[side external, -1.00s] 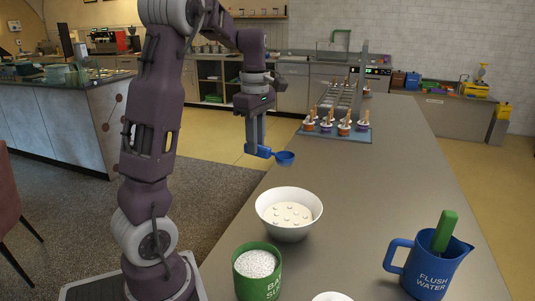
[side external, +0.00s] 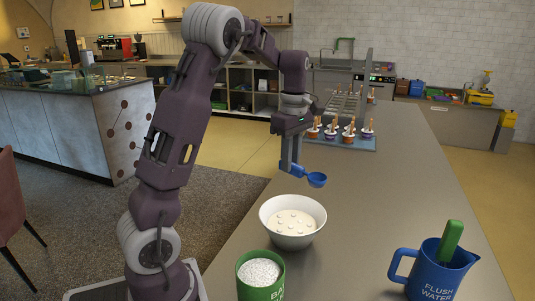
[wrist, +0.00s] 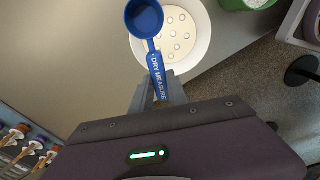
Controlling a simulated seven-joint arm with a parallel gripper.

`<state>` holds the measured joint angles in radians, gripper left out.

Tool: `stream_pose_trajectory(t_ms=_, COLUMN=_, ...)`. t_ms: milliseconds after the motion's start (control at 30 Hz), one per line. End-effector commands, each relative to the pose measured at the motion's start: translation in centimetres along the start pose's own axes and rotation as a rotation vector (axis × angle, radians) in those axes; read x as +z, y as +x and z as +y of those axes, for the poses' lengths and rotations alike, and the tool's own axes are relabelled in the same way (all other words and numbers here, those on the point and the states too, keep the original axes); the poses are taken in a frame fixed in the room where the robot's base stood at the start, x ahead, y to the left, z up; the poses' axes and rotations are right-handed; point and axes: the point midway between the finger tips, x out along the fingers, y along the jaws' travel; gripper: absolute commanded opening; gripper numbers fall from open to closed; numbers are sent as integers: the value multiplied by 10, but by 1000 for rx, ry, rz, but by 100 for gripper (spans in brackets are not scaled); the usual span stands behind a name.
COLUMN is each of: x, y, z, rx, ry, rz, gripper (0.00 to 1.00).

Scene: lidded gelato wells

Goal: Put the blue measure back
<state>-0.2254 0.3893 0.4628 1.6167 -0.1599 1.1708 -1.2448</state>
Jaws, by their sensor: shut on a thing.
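The blue measure (side external: 316,179) is a small scoop with a handle marked "DRY MEASURE" in the wrist view (wrist: 144,18). My gripper (side external: 289,168) is shut on its handle and holds it in the air near the counter's left edge, just beyond the white bowl. In the wrist view my gripper (wrist: 160,92) has the handle between its fingers. The cup looks empty from above in the wrist view. The white bowl (side external: 284,240) holds a pale mix with several small round pieces on top.
A green tub (side external: 262,283) of white grains stands at the front. A blue "FLUSH WATER" jug (side external: 436,274) with a green-handled tool (side external: 451,238) is at front right. Several cups with sticks stand on a blue tray (side external: 350,144) farther back. The middle of the counter (side external: 395,190) is clear.

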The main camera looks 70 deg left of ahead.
Motion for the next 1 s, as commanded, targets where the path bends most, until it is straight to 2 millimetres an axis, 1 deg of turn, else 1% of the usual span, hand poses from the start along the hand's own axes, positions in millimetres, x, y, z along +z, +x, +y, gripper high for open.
stream_pose_trajectory(t_ms=33, x=21, y=10, z=12, rx=-2, ry=55, rz=4, gripper=0)
stream_pose_trajectory(t_ms=67, x=34, y=16, z=19, rx=-2, ry=88, rz=6, gripper=0)
stream_pose_trajectory(t_ms=100, x=53, y=25, z=27, rx=-2, ry=132, rz=6, gripper=0)
stream_pose_trajectory(t_ms=167, x=83, y=38, z=38, rx=1, ry=197, rz=4, gripper=0)
stream_pose_trajectory(t_ms=200, x=102, y=46, z=43, rx=1, ry=236, rz=1, gripper=0)
stream_pose_trajectory(t_ms=300, x=142, y=64, z=51, rx=3, ry=317, rz=-7, gripper=0)
stream_pose_trajectory(t_ms=400, x=168, y=76, z=53, rx=4, ry=367, rz=-16, gripper=0)
stream_pose_trajectory(t_ms=500, x=181, y=82, z=54, rx=5, ry=390, rz=-22, gripper=0)
stream_pose_trajectory(t_ms=567, x=184, y=83, z=54, rx=6, ry=395, rz=-23, gripper=0)
stream_pose_trajectory(t_ms=867, x=184, y=85, z=54, rx=4, ry=395, rz=-23, gripper=0)
stream_pose_trajectory(t_ms=1000, x=184, y=98, z=54, rx=2, ry=395, rz=-23, gripper=0)
